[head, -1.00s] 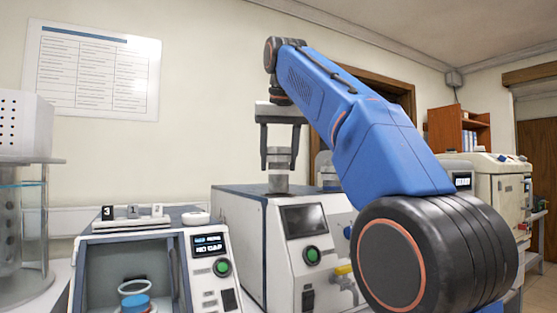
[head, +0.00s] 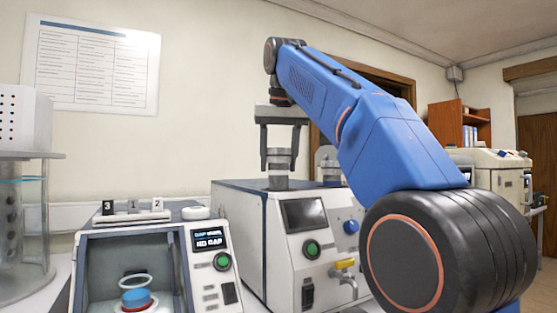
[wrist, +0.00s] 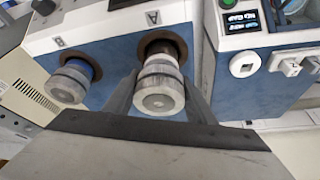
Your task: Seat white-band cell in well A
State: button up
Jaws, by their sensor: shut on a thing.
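The white-band cell (wrist: 159,88) is a silvery metal cylinder with a pale band near its far end. My gripper (wrist: 160,98) is shut on it, a finger on each side. In the wrist view the cell's far end is at the dark round opening of well A (wrist: 163,47), beside the "A" label. It appears at least partly in the opening; its depth is hidden. In the head view my gripper (head: 279,160) holds the cell (head: 279,172) upright at the top of the white and blue bath unit (head: 240,215).
A second cell with a blue band (wrist: 70,80) stands in the neighbouring well, close to my left finger in the wrist view. In the head view a smaller instrument (head: 210,275) with a "NO CAP" display and numbered blocks (head: 133,207) stands left of the bath.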

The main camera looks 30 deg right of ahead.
aim_at(279, 172)
jog(key=shift+f, duration=1.4)
jog(key=shift+f, duration=0.2)
jog(key=o, duration=1.5)
jog(key=v, duration=0.7)
jog(key=shift+r, duration=0.25)
jog(key=shift+s, duration=0.1)
